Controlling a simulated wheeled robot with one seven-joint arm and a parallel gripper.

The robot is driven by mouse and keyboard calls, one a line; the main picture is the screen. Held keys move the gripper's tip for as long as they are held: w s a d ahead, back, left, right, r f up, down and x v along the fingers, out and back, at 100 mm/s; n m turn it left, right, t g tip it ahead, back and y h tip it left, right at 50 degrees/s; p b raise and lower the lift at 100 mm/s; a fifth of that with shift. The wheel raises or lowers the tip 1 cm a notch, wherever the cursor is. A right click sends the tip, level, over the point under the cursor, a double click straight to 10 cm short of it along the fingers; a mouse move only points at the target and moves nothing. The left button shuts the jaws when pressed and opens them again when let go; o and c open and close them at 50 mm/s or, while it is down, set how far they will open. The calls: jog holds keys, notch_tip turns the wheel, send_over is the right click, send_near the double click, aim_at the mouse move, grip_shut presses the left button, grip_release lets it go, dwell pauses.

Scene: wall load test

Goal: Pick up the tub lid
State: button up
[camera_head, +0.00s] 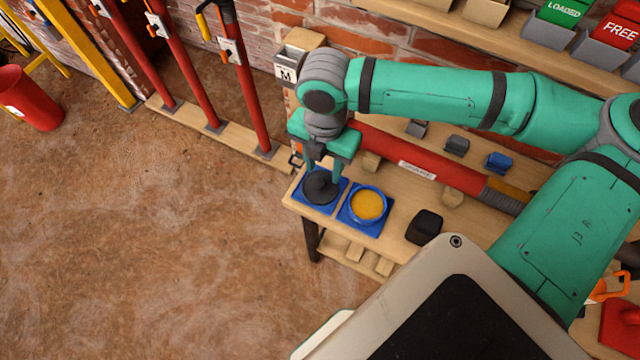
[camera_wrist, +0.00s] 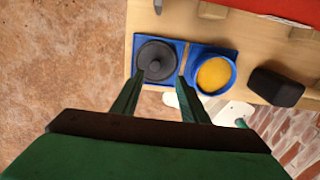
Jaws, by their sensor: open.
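The tub lid (camera_head: 321,187) is a dark grey round disc with a raised knob in its middle. It lies on a blue square mat (camera_head: 309,204) at the left end of the wooden bench, and it also shows in the wrist view (camera_wrist: 157,60). My gripper (camera_head: 334,174) is above the lid in the head view, with its fingers pointing down and partly hiding it. In the wrist view my open gripper (camera_wrist: 160,82) has one finger on each side of the lid's near edge, with nothing held between them. I cannot tell the height gap.
A blue tub (camera_head: 366,204) with yellow-orange content stands on a second blue mat right of the lid. A black block (camera_head: 424,227) sits farther right on the bench (camera_head: 400,247). A red prop (camera_head: 420,165) lies behind. The brick wall rises behind the bench.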

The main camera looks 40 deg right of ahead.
aim_at(321, 183)
jog(key=shift+w+f, duration=0.2)
jog(key=shift+f, duration=1)
jog(key=shift+w+f, duration=0.15)
jog(key=shift+f, duration=1)
jog(key=shift+w+f, duration=0.2)
jog(key=shift+f, duration=1)
jog(key=shift+s, duration=0.15)
jog(key=c, duration=0.4)
jog(key=shift+s, duration=0.1)
grip_shut()
